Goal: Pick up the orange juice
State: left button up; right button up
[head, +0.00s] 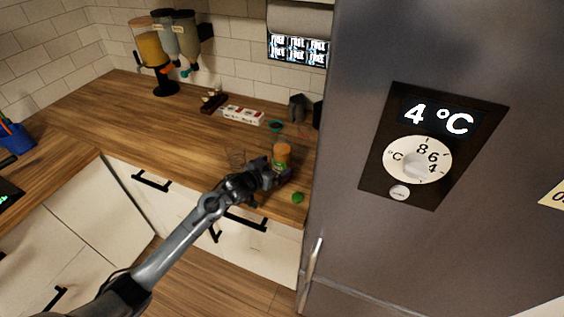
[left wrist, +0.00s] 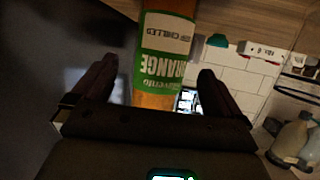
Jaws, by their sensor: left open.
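The orange juice is a bottle with orange contents and a green label (head: 281,157), standing on the wooden counter near the fridge in the head view. In the left wrist view the bottle (left wrist: 165,52) appears upside down, with the word ORANGE on its label. My left gripper (head: 276,172) is at the bottle's near side. In the left wrist view my left gripper (left wrist: 155,85) is open, with one finger on each side of the bottle and gaps visible beside it. My right gripper is not in view.
The grey fridge (head: 345,200) rises close on the right. The counter's left part (head: 120,120) is mostly clear.

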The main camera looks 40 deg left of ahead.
aim_at(279, 142)
pick_arm(q)
jog(key=shift+b+x, duration=0.4)
jog(key=shift+x, duration=2.2)
jog(key=shift+f, duration=0.15)
jog(key=shift+c, duration=0.5)
jog(key=c, duration=1.2)
jog(key=shift+c, duration=0.5)
jog(key=shift+r, duration=0.3)
jog(key=shift+r+p, duration=0.65)
jog(key=shift+r, duration=3.95)
jog(key=shift+r, duration=0.2)
